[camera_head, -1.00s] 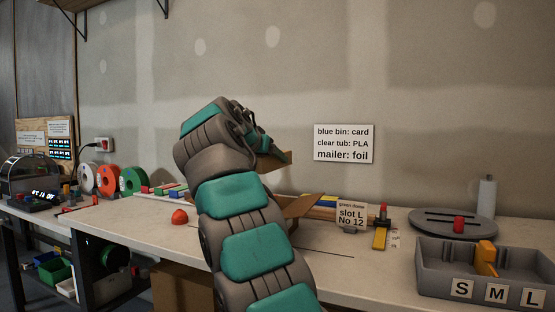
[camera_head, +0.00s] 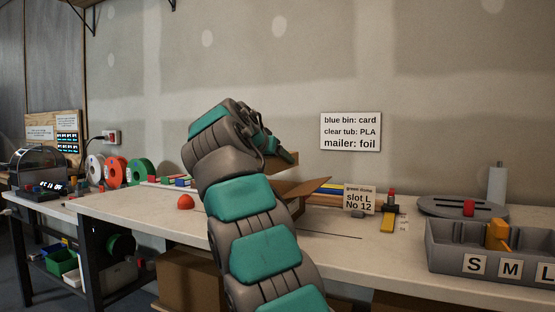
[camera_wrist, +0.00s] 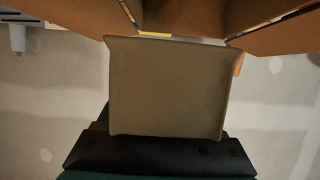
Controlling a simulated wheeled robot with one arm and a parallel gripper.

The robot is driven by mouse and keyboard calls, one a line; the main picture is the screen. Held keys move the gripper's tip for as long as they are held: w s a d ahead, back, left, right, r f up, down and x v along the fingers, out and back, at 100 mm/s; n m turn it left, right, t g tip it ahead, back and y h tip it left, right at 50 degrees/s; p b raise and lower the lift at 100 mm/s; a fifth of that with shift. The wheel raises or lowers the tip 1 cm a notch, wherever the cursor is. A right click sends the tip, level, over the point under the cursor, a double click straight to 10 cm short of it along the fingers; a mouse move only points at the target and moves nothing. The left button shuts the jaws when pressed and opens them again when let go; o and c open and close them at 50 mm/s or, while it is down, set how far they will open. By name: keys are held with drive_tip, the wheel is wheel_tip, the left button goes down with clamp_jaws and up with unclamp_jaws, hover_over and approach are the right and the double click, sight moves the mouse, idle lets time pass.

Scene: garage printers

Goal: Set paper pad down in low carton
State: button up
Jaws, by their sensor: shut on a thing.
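My gripper (camera_wrist: 158,152) shows in the wrist view as a dark bar, shut on a flat tan paper pad (camera_wrist: 166,88). In the head view a brown edge (camera_head: 277,164) shows beside my gripper end (camera_head: 285,155), likely the pad. The low carton's brown flap (camera_head: 306,188) shows on the bench just right of my arm, which hides most of the carton. Brown carton panels (camera_wrist: 270,38) fill the top of the wrist view beyond the pad. I cannot tell whether the pad touches them.
A red dome (camera_head: 185,202) sits left of my arm. A "slot L No 12" sign (camera_head: 358,199), a yellow-and-red tool (camera_head: 388,222), a grey turntable (camera_head: 440,207) and a grey S-M-L tray (camera_head: 465,262) stand to the right. Coloured spools (camera_head: 138,173) stand far left.

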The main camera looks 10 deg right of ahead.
drive_tip(key=shift+f+b, duration=2.35)
drive_tip(key=shift+f, duration=0.4)
drive_tip(key=o, duration=1.4)
drive_tip(key=shift+c, duration=0.2)
